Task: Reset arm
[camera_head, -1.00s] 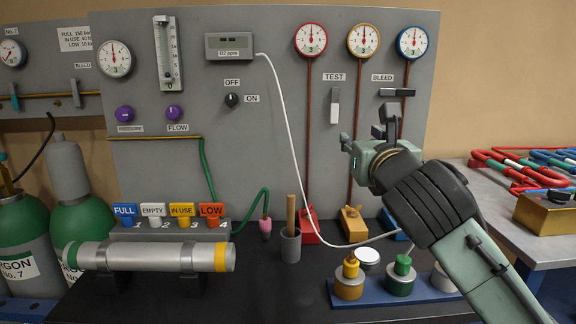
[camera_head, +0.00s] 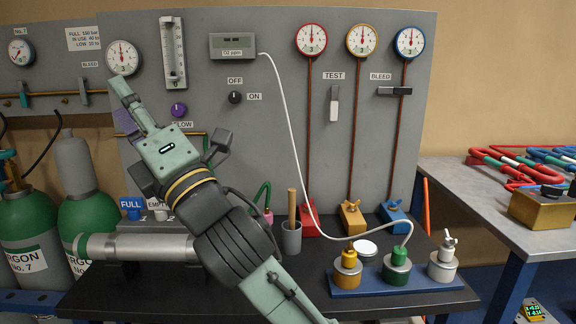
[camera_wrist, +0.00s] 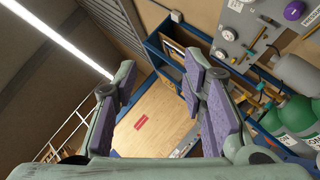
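My gripper (camera_head: 130,106) is at the upper left in the head view, raised in front of the left part of the grey panel (camera_head: 270,120). My arm reaches up to it from the bottom middle, across the silver cylinder (camera_head: 140,247) on the black bench. In the wrist view my gripper (camera_wrist: 160,82) has its two purple-padded fingers spread wide apart, with nothing between them. Behind them show a pale wooden surface, a blue frame and the ceiling lamp.
Argon bottles (camera_head: 28,225) stand at the left; they also show in the wrist view (camera_wrist: 290,118). A white cable (camera_head: 290,140) hangs from the O2 meter to the green-capped pot (camera_head: 397,265). A side table (camera_head: 500,225) with coloured coils stands right.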

